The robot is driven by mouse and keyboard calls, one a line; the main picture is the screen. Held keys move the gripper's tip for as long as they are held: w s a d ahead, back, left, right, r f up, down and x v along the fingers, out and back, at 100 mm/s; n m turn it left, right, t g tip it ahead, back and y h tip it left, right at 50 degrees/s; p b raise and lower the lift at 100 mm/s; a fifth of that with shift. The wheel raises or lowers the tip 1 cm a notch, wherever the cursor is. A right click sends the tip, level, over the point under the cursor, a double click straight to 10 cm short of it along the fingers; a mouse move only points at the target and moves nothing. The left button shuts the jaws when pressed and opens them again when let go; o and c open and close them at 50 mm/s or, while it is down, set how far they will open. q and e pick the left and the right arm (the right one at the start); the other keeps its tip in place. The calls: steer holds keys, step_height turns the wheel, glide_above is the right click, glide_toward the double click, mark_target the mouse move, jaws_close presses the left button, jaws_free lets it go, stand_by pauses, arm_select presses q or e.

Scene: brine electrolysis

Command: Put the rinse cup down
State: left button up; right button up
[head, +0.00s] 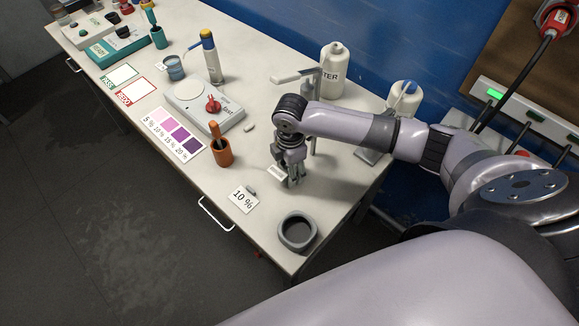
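My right gripper (291,178) points down over the near right part of the bench. Its fingers are small and dark here, and I cannot tell whether they are open or shut. A small white block or label (277,171) shows right beside the fingers; I cannot tell whether it is held. A round grey open container (284,235) stands upright at the near bench corner, apart from the gripper. A blue-grey cup (175,70) stands farther back. I cannot tell which of these is the rinse cup. My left gripper is not in view.
The white bench (330,190) holds a stirrer with a red knob (213,105), an orange holder (220,155), a colour chart (172,131) and a "10 %" card (243,199). White bottles (333,62) and a tap (297,75) stand along the blue wall.

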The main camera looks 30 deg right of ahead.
steer(key=o, duration=0.4)
steer(key=shift+c, duration=0.2)
step_height(320, 180, up, 12)
steer(key=b, duration=0.1)
steer(key=shift+r+b, duration=0.15)
steer(key=shift+b, duration=0.15)
steer(key=shift+s, duration=0.2)
